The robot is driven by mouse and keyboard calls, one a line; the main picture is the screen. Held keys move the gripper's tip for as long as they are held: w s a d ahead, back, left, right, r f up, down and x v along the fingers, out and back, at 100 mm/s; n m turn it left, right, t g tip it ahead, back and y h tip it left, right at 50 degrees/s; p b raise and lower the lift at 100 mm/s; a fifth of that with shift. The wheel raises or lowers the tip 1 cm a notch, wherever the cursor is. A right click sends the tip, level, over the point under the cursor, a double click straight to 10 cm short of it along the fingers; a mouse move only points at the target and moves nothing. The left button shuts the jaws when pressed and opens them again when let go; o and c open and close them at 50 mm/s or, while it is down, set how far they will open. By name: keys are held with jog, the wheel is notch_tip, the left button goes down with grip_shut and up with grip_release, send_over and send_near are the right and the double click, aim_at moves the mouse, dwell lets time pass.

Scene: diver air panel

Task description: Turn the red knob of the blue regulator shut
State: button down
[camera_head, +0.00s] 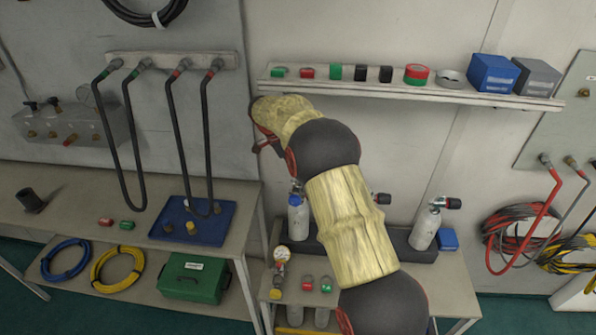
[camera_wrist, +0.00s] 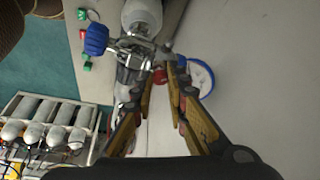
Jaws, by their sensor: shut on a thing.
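In the wrist view, the red knob (camera_wrist: 160,76) sits between my fingertips. It is small and partly hidden by the fingers. My gripper (camera_wrist: 160,84) is shut on it, with one finger on each side. The regulator's metal body (camera_wrist: 133,50) is beyond the fingertips, at the end of a grey cylinder (camera_wrist: 142,14). A gauge with a blue rim (camera_wrist: 209,77) is just right of the knob. In the head view my arm hides the gripper and the knob.
A blue handwheel (camera_wrist: 96,39) is left of the metal body in the wrist view. In the head view, a second cylinder (camera_head: 425,229) stands right of my arm. A shelf (camera_head: 420,91) with caps and boxes is above.

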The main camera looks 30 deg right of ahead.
jog(key=c, duration=1.7)
grip_release()
jog(key=shift+c, duration=0.2)
jog(key=shift+w+a+r, duration=0.1)
jog(key=shift+a+r, duration=0.05)
jog(key=shift+r, duration=0.2)
jog(key=w+a, duration=0.3)
jog(key=a, duration=0.9)
jog(key=shift+r, duration=0.15)
jog(key=shift+s+d+r, duration=0.1)
